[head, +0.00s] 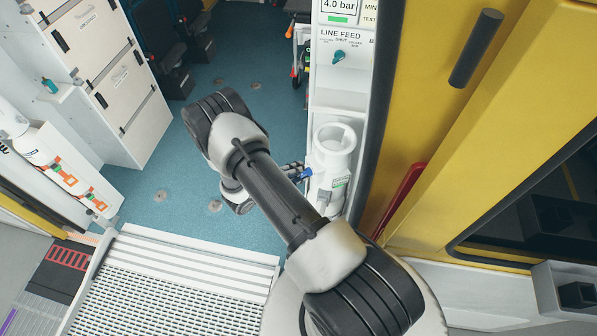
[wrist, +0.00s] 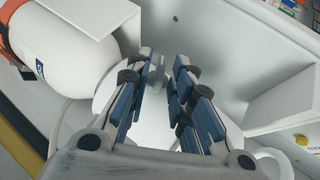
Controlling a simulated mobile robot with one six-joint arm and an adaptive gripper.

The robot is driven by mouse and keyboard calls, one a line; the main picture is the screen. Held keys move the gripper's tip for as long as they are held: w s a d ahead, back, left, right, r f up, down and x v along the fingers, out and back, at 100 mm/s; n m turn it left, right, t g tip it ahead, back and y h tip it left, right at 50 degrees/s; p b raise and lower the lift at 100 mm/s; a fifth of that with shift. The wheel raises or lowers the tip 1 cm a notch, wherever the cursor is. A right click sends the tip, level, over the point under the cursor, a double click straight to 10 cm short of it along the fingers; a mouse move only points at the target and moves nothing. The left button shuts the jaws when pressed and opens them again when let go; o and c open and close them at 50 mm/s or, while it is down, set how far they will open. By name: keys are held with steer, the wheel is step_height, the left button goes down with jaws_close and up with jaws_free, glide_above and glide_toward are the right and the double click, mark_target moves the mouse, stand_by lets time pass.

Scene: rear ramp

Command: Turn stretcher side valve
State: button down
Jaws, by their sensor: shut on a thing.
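My gripper (wrist: 163,66) is around a small grey handle (wrist: 158,74) in the wrist view, which I take for the stretcher side valve; its blue-padded fingers stand on either side of it. The handle's lower part and its base are partly hidden by the fingers. In the head view, my gripper (head: 304,173) shows as a bit of blue beside the lower part of a white post, mostly behind my arm. The valve cannot be made out there.
A white cup-like holder (head: 335,139) is just right of my gripper. Above it are a teal LINE FEED knob (head: 339,56) and a 4.0 bar display (head: 340,8). A yellow door (head: 450,110) stands at right. The blue floor (head: 180,190) is open at left. A white cylinder (wrist: 62,50) is close by in the wrist view.

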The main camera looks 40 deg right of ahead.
steer(key=shift+f+b, duration=0.1)
steer(key=shift+b, duration=0.25)
step_height(320, 180, down, 2)
steer(key=m+h+b, duration=0.2)
steer(key=h+b, duration=0.3)
steer(key=b, duration=0.4)
steer(key=m+t+h+b, duration=0.1)
steer(key=h+b, duration=0.3)
steer(key=b, duration=0.5)
steer(key=shift+f+m+h, duration=0.1)
steer(key=shift+m+h, duration=0.3)
steer(key=shift+m, duration=0.3)
steer(key=c, duration=1.7)
jaws_free()
steer(key=shift+a, duration=0.1)
